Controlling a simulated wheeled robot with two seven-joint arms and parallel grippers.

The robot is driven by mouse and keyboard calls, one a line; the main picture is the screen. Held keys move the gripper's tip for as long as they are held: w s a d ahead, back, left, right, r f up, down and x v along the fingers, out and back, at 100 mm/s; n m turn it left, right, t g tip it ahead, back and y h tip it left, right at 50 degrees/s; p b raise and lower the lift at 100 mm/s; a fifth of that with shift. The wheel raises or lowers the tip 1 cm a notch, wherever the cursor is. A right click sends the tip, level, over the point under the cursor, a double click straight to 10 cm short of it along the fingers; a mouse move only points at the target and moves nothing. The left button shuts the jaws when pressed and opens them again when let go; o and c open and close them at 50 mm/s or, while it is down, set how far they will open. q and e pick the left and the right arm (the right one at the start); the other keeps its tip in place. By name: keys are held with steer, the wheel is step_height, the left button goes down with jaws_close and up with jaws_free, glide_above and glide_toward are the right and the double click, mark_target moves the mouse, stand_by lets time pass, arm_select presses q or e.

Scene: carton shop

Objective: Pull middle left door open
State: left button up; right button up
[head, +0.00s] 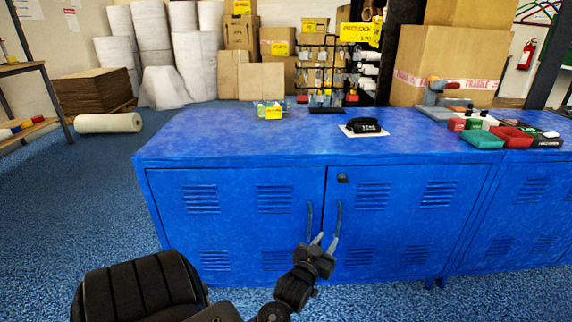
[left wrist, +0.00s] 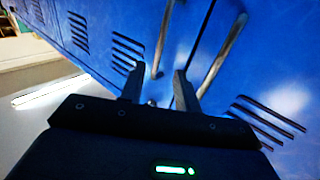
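The blue metal cabinet (head: 250,142) has a left door (head: 238,225) and a right door (head: 400,215), both shut. Upright bar handles stand side by side at the seam: the left door's handle (head: 309,216) and the right door's handle (head: 338,220). My left gripper (head: 325,241) is open and empty, close in front of the handles' lower ends. In the left wrist view the fingers (left wrist: 158,86) are apart. The left handle (left wrist: 166,35) appears ahead, between them, and the right handle (left wrist: 222,50) beyond the right finger. Contact cannot be told. My right gripper is not in view.
A black item (head: 364,126) on a white sheet, a wire rack (head: 325,75) and red and green boxes (head: 484,138) stand on the cabinet top. Another blue cabinet section (head: 525,215) adjoins at right. The blue floor (head: 80,200) at left is open.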

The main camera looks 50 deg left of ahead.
arm_select(q)
steer(key=s+d+f+m+g+h+p, duration=0.2)
steer(key=s+d+f+g+p, duration=0.15)
steer(key=f+p, duration=0.3)
steer(key=s+d+f+m+g+h+p, duration=0.1)
steer(key=s+d+f+g+h+p, duration=0.15)
steer(key=s+f+p, duration=0.4)
steer(key=s+d+f+m+g+p, duration=0.1)
steer(key=s+d+f+g+p, duration=0.1)
steer(key=s+p, duration=0.4)
steer(key=s+d+f+m+g+h+p, duration=0.1)
steer(key=s+d+f+g+p, duration=0.1)
steer(key=s+d+f+p, duration=0.2)
steer(key=shift+s+d+p, duration=0.15)
steer(key=shift+s+p, duration=1.35)
steer(key=shift+s, duration=0.4)
